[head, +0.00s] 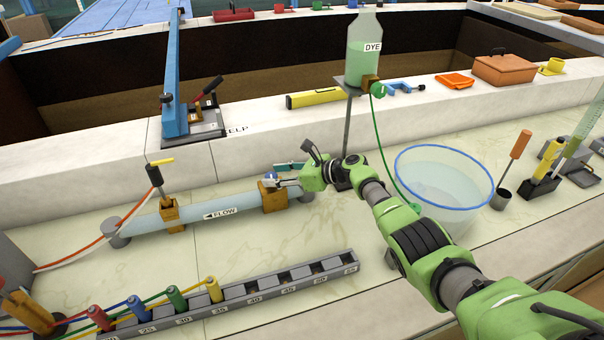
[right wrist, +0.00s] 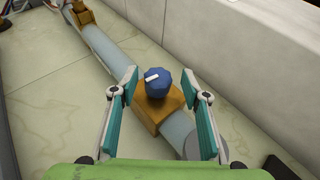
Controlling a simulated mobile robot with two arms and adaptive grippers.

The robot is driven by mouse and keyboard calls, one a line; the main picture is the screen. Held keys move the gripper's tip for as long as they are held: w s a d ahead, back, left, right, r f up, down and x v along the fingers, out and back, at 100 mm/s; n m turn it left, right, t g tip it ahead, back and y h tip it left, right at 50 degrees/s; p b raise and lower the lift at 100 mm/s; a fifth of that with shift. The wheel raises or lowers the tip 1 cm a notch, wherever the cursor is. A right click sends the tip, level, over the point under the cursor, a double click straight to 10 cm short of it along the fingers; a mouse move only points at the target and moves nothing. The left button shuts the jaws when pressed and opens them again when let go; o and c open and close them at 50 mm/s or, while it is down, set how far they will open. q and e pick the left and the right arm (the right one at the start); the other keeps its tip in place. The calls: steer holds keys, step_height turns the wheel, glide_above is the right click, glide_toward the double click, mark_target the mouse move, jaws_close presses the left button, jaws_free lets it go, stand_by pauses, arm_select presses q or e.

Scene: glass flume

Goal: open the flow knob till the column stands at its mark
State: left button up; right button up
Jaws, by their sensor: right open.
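The flow knob (right wrist: 158,85) is a blue, faceted knob with a white pointer mark, on a brass-coloured block (right wrist: 147,114) around a clear tube (right wrist: 105,50). In the head view the knob (head: 270,176) sits near the tube's right end, partly hidden by my gripper. My right gripper (head: 286,174) is open, its two teal-padded fingers on either side of the knob, with gaps visible in the wrist view. A slanted, graduated clear tube with green in it (head: 588,122) is at the far right; its mark and level cannot be read. My left gripper is not in view.
A dye bottle (head: 363,50) on a stand feeds a green hose toward a clear blue-rimmed bucket (head: 443,180). A grey socket rack (head: 235,294) with coloured plugs lies in front. A blue lever clamp (head: 176,80) stands on the white ledge behind.

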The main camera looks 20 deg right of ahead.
steer(key=v, duration=1)
steer(key=shift+s+r, duration=0.1)
steer(key=shift+r, duration=0.05)
